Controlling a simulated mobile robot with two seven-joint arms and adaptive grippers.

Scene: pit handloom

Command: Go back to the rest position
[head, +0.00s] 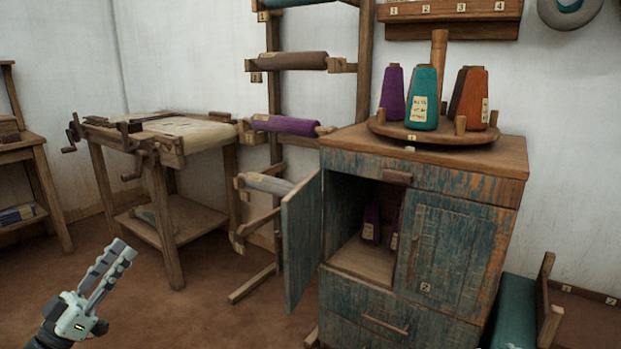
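My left gripper (124,249) is at the bottom left, above the brown floor and pointing up and to the right. Its two ridged fingers lie close together, and I see nothing between them. It is well apart from the cabinet and the wooden workbench. My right gripper is not in view.
A worn blue cabinet (456,255) stands at the right, its left door (301,243) open, with purple cones (371,226) inside. Several cones stand on its round turntable (433,134). A roller rack (274,96) and workbench (157,222) stand behind.

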